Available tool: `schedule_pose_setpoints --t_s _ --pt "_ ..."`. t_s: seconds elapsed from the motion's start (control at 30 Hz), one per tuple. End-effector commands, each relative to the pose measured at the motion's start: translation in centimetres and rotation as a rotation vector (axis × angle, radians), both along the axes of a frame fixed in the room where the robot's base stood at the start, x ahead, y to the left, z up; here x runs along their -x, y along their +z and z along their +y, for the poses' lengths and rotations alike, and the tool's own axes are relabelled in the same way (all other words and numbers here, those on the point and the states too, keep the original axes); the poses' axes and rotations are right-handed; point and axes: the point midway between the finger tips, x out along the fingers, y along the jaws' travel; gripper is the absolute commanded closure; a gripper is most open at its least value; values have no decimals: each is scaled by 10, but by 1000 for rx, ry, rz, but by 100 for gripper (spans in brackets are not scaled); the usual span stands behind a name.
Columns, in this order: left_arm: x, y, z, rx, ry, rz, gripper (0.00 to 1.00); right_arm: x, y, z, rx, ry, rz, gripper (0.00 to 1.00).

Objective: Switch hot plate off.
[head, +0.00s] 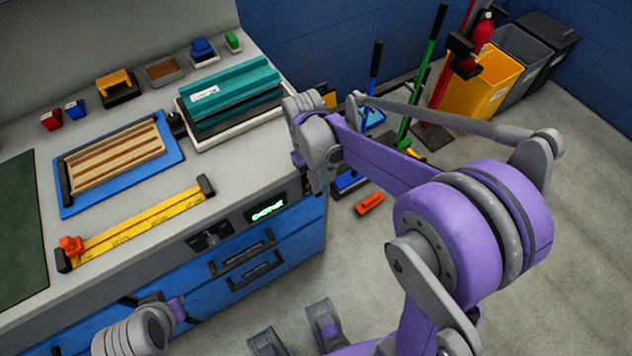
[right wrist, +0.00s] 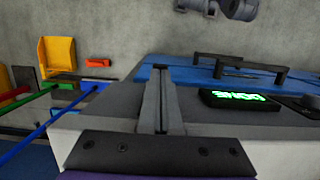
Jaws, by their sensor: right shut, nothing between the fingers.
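A teal block on a black layer and white base (head: 230,97), perhaps the hot plate, stands at the back right of the bench. A dark panel with green lit characters (head: 266,208) is on the bench's front face. Left of it is a black control (head: 209,237); its setting is too small to tell. My right gripper (head: 322,180) is by the bench's right corner, right of the display. In the right wrist view its fingers (right wrist: 161,100) are shut and empty, apart from the display (right wrist: 236,99). My left arm shows at lower left; its fingers cannot be made out.
Two drawer handles (head: 243,255) stick out below the panel. A blue tray (head: 70,204) with a striped board and a yellow ruler bar (head: 130,225) lie on the bench (head: 215,165). Brooms and a yellow bin (head: 488,80) stand beyond. The floor at right is open.

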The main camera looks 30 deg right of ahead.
Motion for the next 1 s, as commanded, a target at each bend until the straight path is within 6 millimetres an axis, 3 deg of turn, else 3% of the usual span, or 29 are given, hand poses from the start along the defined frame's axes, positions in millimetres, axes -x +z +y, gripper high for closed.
schedule_pose_setpoints --t_s 0.43,1.0 --pt "0 4 0 0 0 -1 100 14 -12 -1 -25 -1 -320 100" --pt "-2 15 0 0 0 -5 100 12 1 -1 -25 0 -320 100"
